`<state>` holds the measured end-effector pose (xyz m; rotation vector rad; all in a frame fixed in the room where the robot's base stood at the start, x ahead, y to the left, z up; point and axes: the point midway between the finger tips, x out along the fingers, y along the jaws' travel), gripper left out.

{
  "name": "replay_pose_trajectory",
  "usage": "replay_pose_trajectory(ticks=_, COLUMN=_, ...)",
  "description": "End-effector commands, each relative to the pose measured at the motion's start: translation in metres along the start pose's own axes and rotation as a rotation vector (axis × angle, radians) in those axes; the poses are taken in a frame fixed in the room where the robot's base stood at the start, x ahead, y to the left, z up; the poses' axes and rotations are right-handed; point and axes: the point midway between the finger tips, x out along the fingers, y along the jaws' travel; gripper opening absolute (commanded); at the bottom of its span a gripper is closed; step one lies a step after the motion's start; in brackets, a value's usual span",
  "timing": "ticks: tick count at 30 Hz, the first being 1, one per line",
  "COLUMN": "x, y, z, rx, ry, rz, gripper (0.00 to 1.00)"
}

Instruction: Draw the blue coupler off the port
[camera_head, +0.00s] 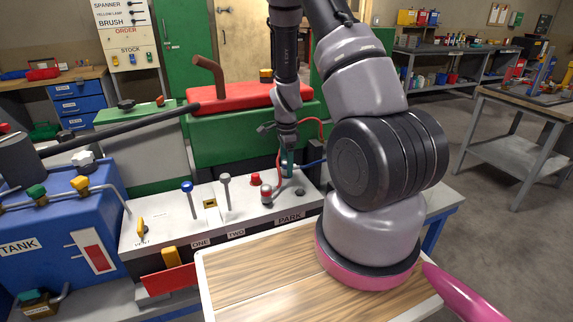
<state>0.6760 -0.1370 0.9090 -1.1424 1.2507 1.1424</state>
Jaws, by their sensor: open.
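My gripper (288,150) points down over the right part of the white panel (240,208). It is open. A blue hose (314,162) runs from the right to the gripper's tip, where a small blue-teal piece (288,164) stands, probably the blue coupler. The fingers and the small scale hide its outline and the port under it. I cannot tell whether the fingers touch it. A red coupler (267,194) on a red hose stands on the panel, to the left of and nearer than the gripper. The panel's front labels read ONE, TWO and PARK (290,218).
Levers (226,192) and a red button (255,179) stand left of the gripper. A dark round fitting (300,192) lies right of the red coupler. A green machine with a red top (250,97) stands behind. The wooden board (270,276) in front is largely clear.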

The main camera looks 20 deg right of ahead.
Motion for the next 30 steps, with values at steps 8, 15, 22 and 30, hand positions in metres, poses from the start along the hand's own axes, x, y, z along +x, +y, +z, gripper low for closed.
replay_pose_trajectory(ticks=8, x=0.0, y=0.0, z=0.0, rx=0.0, ry=0.0, rz=0.0, gripper=0.56)
replay_pose_trajectory(ticks=15, x=0.0, y=0.0, z=0.0, rx=0.0, ry=0.0, rz=-0.001, gripper=0.0)
replay_pose_trajectory(ticks=22, x=-0.003, y=-0.001, z=0.0, rx=0.001, ry=0.0, rz=-0.001, gripper=0.0)
replay_pose_trajectory(ticks=30, x=-0.01, y=-0.001, z=-0.001, rx=0.001, ry=0.0, rz=-0.001, gripper=0.0)
